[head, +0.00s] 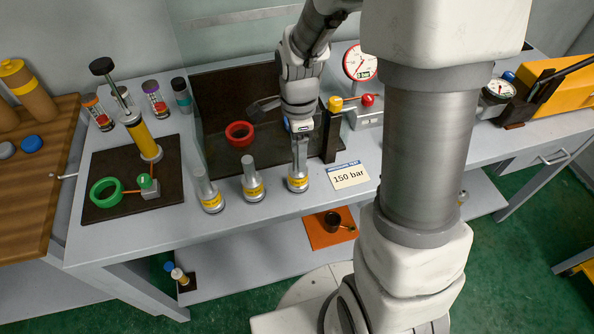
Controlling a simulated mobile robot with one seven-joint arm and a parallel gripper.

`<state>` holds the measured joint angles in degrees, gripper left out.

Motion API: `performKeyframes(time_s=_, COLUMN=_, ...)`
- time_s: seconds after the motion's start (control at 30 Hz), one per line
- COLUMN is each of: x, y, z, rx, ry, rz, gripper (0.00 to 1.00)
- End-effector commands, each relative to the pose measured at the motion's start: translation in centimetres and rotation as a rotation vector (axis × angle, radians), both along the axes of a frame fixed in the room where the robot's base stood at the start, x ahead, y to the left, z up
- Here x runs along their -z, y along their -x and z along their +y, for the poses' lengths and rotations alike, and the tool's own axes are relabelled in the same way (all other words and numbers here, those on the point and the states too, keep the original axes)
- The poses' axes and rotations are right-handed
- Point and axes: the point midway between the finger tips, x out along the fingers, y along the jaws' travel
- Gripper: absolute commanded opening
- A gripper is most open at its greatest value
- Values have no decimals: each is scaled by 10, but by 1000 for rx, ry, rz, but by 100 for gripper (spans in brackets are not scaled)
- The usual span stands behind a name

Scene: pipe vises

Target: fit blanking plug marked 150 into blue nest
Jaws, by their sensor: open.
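Three grey metal plugs with yellow labels stand upright in a row near the bench's front edge: a left plug (209,193), a middle plug (252,182) and a right plug (298,180). Their label markings are too small to read. A white card reading "150 bar" (348,176) lies to the right of the right plug. My gripper (299,142) points down at the top of the right plug, with its jaws open. I cannot tell whether the fingers touch the plug.
A red ring (239,134) lies behind the middle plug. A green ring (106,192) and a yellow hand pump (141,136) are on a dark mat (109,161) at left.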

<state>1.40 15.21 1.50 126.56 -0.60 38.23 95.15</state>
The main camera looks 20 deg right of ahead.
Motion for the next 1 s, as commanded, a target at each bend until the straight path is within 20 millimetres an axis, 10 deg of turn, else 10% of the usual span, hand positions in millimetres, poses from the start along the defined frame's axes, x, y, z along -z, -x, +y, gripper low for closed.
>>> performKeyframes(time_s=0.47, x=30, y=0, z=0, rx=0, ry=0, rz=0, gripper=67)
performKeyframes(time_s=0.83, x=30, y=0, z=0, rx=0, ry=0, rz=0, gripper=2)
performKeyframes(time_s=1.0, x=29, y=0, z=0, rx=0, ry=0, rz=0, gripper=0)
